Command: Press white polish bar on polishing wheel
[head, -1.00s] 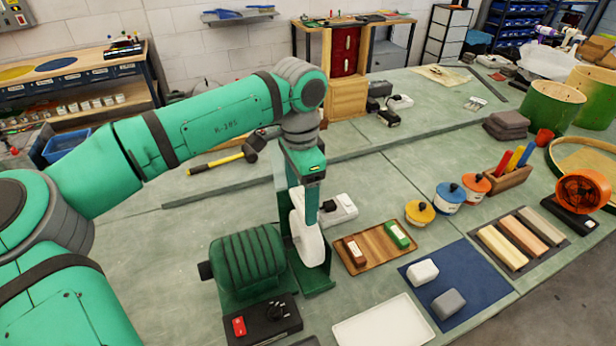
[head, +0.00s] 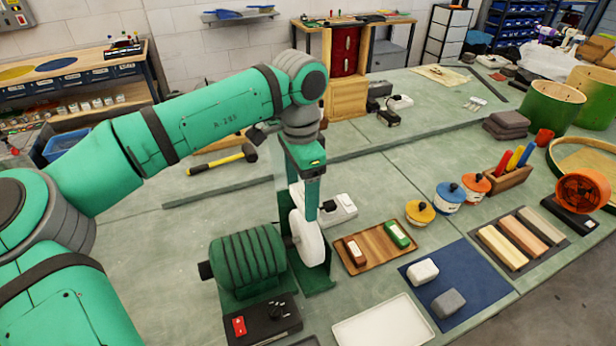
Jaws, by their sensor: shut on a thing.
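The white polishing wheel (head: 308,240) stands upright on the right end of the green motor (head: 246,262), in front of a green guard plate. My gripper (head: 311,208) points down right at the wheel's upper edge. It is shut, and the white polish bar in it is hidden or blends with the white wheel. I cannot tell whether the bar touches the wheel. A brown bar (head: 355,251) and a green bar (head: 397,235) lie on the wooden tray (head: 376,244), with a bare gap between them.
A black control box (head: 264,322) with a red switch sits before the motor. A white tray (head: 384,328) is at the front. A blue mat (head: 482,282) with two blocks lies to the right.

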